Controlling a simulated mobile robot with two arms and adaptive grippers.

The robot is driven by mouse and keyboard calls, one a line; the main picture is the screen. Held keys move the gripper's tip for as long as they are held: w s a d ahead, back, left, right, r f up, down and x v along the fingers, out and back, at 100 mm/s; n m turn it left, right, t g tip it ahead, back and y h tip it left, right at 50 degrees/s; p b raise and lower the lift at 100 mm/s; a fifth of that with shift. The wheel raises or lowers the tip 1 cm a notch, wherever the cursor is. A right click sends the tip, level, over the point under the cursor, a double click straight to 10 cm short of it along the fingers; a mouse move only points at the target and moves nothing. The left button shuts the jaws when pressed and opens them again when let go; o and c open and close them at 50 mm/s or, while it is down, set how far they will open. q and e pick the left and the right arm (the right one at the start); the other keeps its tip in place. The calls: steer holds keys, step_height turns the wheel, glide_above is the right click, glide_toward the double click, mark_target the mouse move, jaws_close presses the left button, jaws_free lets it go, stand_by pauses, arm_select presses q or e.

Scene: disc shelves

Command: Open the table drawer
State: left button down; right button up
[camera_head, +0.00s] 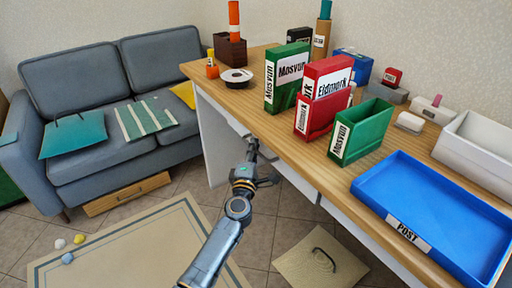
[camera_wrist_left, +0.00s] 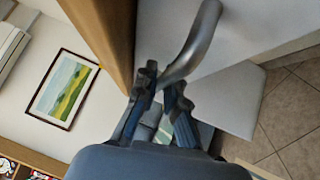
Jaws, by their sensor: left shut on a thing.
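The wooden-topped table (camera_head: 262,85) stands along the right with white fronts below its top edge. My left gripper (camera_head: 252,146) is at the table's near side, just under the top. In the left wrist view, my left gripper (camera_wrist_left: 166,88) is shut on a curved grey metal handle (camera_wrist_left: 194,45). The handle belongs to a white front, the table drawer (camera_wrist_left: 240,28), beneath the wooden edge. The arm and table top hide much of the drawer in the head view, and I cannot tell how far it stands out. My right gripper is not in view.
Green and red boxes (camera_head: 322,92) and a blue POST tray (camera_head: 432,205) stand on the table top. A grey sofa (camera_head: 80,80) is at the left. A rug (camera_head: 140,245), small balls and a beige floor panel with a dark handle (camera_head: 320,262) lie below.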

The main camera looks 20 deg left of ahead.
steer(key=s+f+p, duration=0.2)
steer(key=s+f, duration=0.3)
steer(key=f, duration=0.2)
arm_select(q)
steer(key=s+a+b, duration=0.1)
steer(key=s+a, duration=1.5)
steer(key=s, duration=0.4)
steer(key=shift+s+b, duration=0.25)
steer(key=shift+b, duration=0.15)
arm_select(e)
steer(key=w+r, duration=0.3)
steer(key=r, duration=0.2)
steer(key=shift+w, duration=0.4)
arm_select(q)
steer(key=shift+f, duration=0.1)
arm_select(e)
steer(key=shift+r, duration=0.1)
arm_select(q)
steer(key=c, duration=1.7)
jaws_free()
